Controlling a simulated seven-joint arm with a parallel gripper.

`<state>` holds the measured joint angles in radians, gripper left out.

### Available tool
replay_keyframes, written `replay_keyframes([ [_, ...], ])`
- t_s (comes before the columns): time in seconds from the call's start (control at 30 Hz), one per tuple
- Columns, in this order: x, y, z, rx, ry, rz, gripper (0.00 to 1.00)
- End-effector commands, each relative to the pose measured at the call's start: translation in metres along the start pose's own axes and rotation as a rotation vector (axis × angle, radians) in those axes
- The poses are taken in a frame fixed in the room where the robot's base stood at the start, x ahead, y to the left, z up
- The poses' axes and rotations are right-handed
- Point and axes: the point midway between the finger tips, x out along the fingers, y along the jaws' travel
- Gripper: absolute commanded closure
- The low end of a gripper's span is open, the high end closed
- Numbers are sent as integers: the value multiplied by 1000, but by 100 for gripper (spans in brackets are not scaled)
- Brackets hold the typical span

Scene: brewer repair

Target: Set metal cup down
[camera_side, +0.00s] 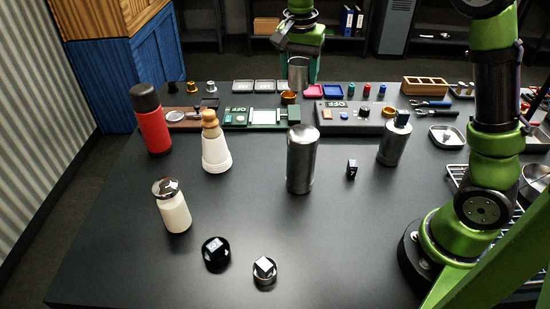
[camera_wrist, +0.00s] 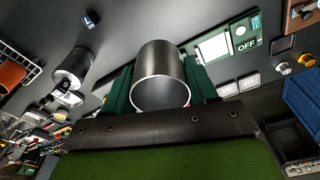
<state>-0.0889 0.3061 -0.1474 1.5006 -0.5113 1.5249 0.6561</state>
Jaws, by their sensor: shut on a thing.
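The metal cup (camera_side: 298,74) is a plain silver cylinder, held by my gripper (camera_side: 299,72) at the far side of the table. My gripper is shut on it, with one green finger on each side. In the wrist view the cup (camera_wrist: 160,75) sits between the green fingers (camera_wrist: 160,85), with its open end facing the camera. It appears raised near the back edge, behind the row of small parts; I cannot tell its exact height.
A tall steel cylinder (camera_side: 301,160) stands mid-table, with a capped metal canister (camera_side: 394,145) to its right. A red bottle (camera_side: 153,122), a white conical bottle (camera_side: 214,148) and a white jar (camera_side: 173,206) stand left. A grey panel (camera_side: 345,122) lies at the back.

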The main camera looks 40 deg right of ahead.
Motion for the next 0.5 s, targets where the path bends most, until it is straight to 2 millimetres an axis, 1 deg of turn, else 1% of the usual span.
replay_keyframes([
  [0.03, 4, -2, -11, 34, 1, 5, 73],
  [0.1, 8, -3, -25, 75, 1, 10, 73],
  [0.17, 14, -4, -33, 102, 0, 15, 73],
  [0.2, 23, -3, -28, 95, -3, 16, 73],
  [0.43, 69, -3, -22, 93, -3, 15, 73],
  [0.5, 86, -3, -20, 92, -2, 15, 73],
])
